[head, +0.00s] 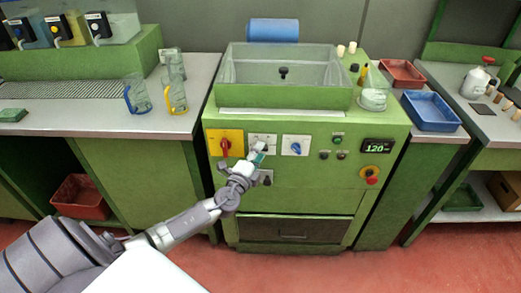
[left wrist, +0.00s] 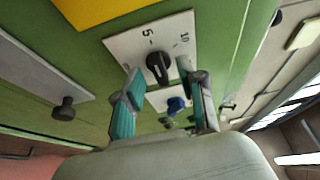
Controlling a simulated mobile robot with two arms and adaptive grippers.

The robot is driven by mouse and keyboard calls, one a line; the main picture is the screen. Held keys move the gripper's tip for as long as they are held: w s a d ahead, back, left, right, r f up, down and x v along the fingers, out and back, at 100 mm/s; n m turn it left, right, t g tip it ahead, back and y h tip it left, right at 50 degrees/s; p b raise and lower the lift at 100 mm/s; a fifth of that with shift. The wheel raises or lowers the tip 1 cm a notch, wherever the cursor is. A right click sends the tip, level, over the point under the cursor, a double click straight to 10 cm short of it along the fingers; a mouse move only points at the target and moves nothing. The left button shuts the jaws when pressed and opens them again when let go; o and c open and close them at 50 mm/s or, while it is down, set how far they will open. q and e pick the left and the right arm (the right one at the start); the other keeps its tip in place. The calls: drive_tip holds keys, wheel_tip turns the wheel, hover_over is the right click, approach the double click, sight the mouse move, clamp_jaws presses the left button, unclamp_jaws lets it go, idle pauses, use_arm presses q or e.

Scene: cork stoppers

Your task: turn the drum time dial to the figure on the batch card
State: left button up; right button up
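The time dial is a black knob (left wrist: 158,67) on a white plate (left wrist: 128,45) with the figures 5 and 10 in the left wrist view; its pointer is not clear. In the head view the plate (head: 262,139) is partly hidden behind my left gripper (head: 259,154). My left gripper also shows in the left wrist view (left wrist: 160,78), open, its teal-padded fingers apart on either side of the knob; I cannot tell whether they touch it. I cannot make out a batch card. My right gripper is not in view.
The green machine front also bears a red switch on yellow (head: 225,144), a blue knob (head: 296,147), a lit display (head: 377,146) reading 120 and a red stop button (head: 369,174). A drawer (head: 290,230) lies below. Glass jugs (head: 177,97) stand on the left counter.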

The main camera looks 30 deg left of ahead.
use_arm(q)
drive_tip(key=shift+w+a, duration=0.1)
drive_tip(key=shift+w, duration=0.65)
clamp_jaws()
drive_tip(key=m+g+p, duration=0.1)
drive_tip(key=m+p, duration=0.2)
drive_tip(key=p, duration=0.2)
drive_tip(key=m+g+y+p, duration=0.1)
drive_tip(key=m+g+p, duration=0.1)
drive_tip(key=p, duration=0.4)
drive_tip(key=m+g+y+p, duration=0.1)
drive_tip(key=m+p, duration=0.3)
drive_tip(key=p, duration=0.1)
drive_tip(key=shift+r, duration=0.25)
